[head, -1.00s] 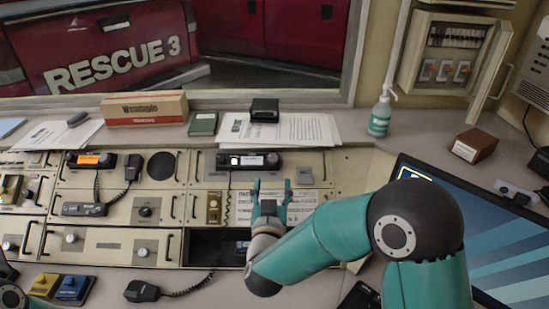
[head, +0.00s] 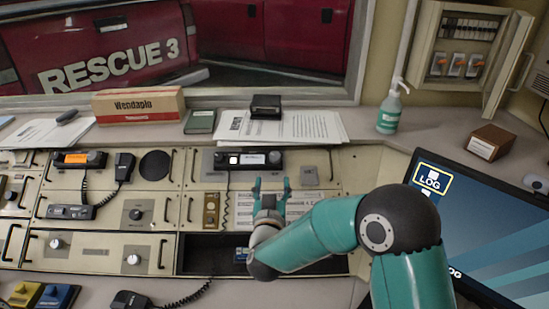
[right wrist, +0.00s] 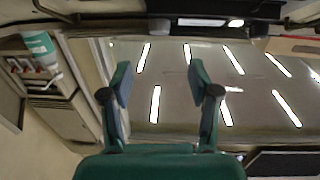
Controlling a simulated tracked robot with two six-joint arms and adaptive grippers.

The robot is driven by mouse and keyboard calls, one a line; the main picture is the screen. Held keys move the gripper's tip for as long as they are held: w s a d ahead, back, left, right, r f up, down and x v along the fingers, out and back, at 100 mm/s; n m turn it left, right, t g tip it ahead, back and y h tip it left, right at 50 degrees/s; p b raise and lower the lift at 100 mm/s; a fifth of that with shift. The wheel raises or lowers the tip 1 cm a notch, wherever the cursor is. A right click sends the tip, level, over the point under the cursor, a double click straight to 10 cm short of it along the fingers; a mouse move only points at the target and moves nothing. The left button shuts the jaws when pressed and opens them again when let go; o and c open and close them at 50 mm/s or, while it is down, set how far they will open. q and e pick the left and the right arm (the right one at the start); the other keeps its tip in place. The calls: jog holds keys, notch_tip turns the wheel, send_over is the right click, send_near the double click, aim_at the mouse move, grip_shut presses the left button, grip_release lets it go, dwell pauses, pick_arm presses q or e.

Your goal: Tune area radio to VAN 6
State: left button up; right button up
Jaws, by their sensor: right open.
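A radio with an orange display (head: 78,160) and a fist microphone sits in the upper left of the console in the head view. Another radio with a lit white display (head: 247,160) sits in the upper middle. The lettering on both displays is too small to read, and I cannot tell which is the area radio. My right gripper (head: 270,188) is open and empty, fingers pointing up the picture, below and right of the white-display radio and apart from it. Its two fingers also show in the right wrist view (right wrist: 160,85), with nothing between them. My left gripper is out of view.
A small unit (head: 71,212) and a knob panel (head: 137,215) are at left. A dark open recess (head: 205,252) lies below my right gripper. A monitor (head: 490,235) stands right of my arm. Papers (head: 290,127), a box (head: 138,105) and a bottle (head: 389,112) line the back ledge.

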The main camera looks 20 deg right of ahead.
aim_at(277, 160)
jog(key=p+x, duration=0.2)
jog(key=x, duration=0.9)
jog(key=shift+w, duration=0.2)
jog(key=c, duration=1.2)
jog(key=shift+o, duration=0.2)
jog(key=shift+d+f+n+y+b, duration=0.15)
jog(key=shift+n+y+b, duration=0.35)
jog(key=shift+b, duration=0.05)
jog(key=n+y+b, duration=0.1)
jog(key=n+b, duration=0.1)
jog(key=n+y+b, duration=0.1)
jog(key=y+b, duration=0.1)
jog(key=n+y+b, duration=0.2)
jog(key=b, duration=0.1)
jog(key=shift+s+d+f+n+t, duration=0.1)
jog(key=shift+d+f+n+t, duration=0.05)
jog(key=shift+d+n+t, duration=0.2)
jog(key=shift+r+n+y+b, duration=0.25)
jog(key=shift+n+y+b, duration=1.3)
jog(key=shift+y, duration=0.05)
jog(key=shift+g, duration=0.45)
